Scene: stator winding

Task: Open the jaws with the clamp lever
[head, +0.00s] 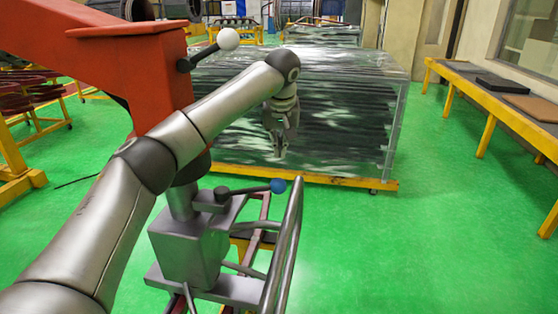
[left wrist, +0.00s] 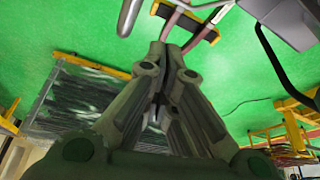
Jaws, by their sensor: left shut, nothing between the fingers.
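A dark lever with a blue ball knob (head: 277,186) lies roughly level on top of a grey metal block (head: 190,252). A second lever with a white ball knob (head: 228,39) sticks out from the red machine body (head: 95,50). I cannot tell from looks which is the clamp lever, and I cannot make out the jaws. My left gripper (head: 281,152) points down, above and apart from the blue knob in the picture. In the left wrist view its fingers (left wrist: 170,46) are together with nothing between them. My right gripper is not in view.
Bent grey tubes (head: 287,245) rise beside the grey block. A wrapped stack of dark strips (head: 340,110) stands on a yellow pallet behind. A long yellow-legged bench (head: 480,90) runs along the right. The green floor (head: 420,235) at the right is clear.

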